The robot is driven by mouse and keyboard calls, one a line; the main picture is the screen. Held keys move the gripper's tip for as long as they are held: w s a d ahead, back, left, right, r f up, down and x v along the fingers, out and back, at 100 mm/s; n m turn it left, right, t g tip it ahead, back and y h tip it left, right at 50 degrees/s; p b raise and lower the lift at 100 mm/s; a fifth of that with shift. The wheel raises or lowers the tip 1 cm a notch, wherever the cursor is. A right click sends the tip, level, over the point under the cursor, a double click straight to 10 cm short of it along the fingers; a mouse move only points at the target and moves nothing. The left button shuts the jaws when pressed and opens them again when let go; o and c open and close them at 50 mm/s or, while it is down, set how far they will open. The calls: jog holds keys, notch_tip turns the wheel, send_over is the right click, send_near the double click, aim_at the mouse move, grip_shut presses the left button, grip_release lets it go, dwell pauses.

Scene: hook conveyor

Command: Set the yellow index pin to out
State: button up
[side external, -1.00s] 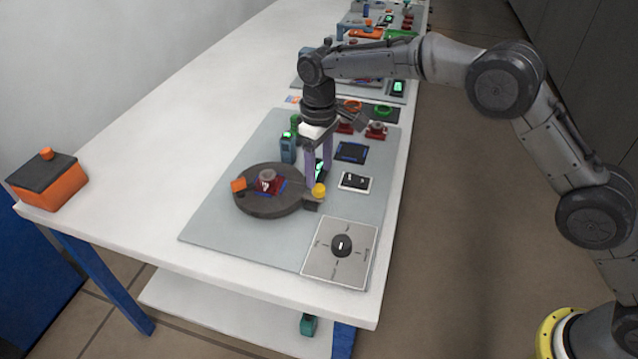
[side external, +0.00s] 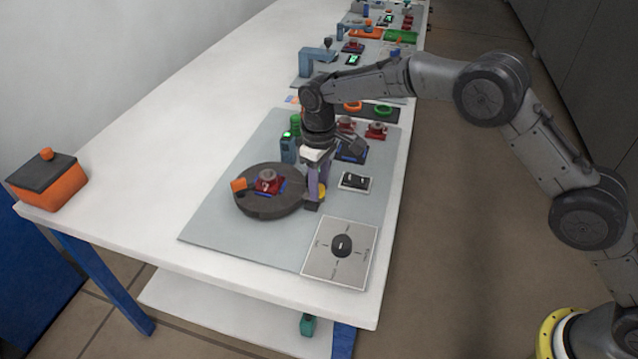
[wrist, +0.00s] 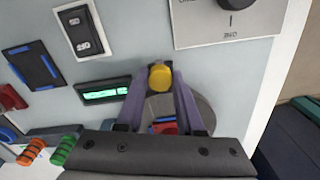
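The yellow index pin (wrist: 159,77) has a round knob and stands at the right edge of the dark turntable (side external: 270,207). In the side view the knob (side external: 322,191) is partly hidden by a finger. My gripper (wrist: 161,82) points down with its purple fingers on both sides of the knob. The fingers are apart, and I cannot tell whether they press on it. My gripper also shows in the side view (side external: 317,193). A red part (side external: 267,185) sits in a blue-edged place on the turntable.
A blue post with a green display (side external: 288,148) stands behind the turntable. An orange box (side external: 50,185) is far left. The white table between is clear.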

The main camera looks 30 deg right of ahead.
grip_shut()
jog(key=shift+r, duration=0.1)
dwell(0.8)
jog(key=shift+s+d, duration=0.7)
jog(key=o, duration=0.8)
grip_release()
jog(key=shift+o, duration=0.2)
notch_tip(320, 180, up, 14)
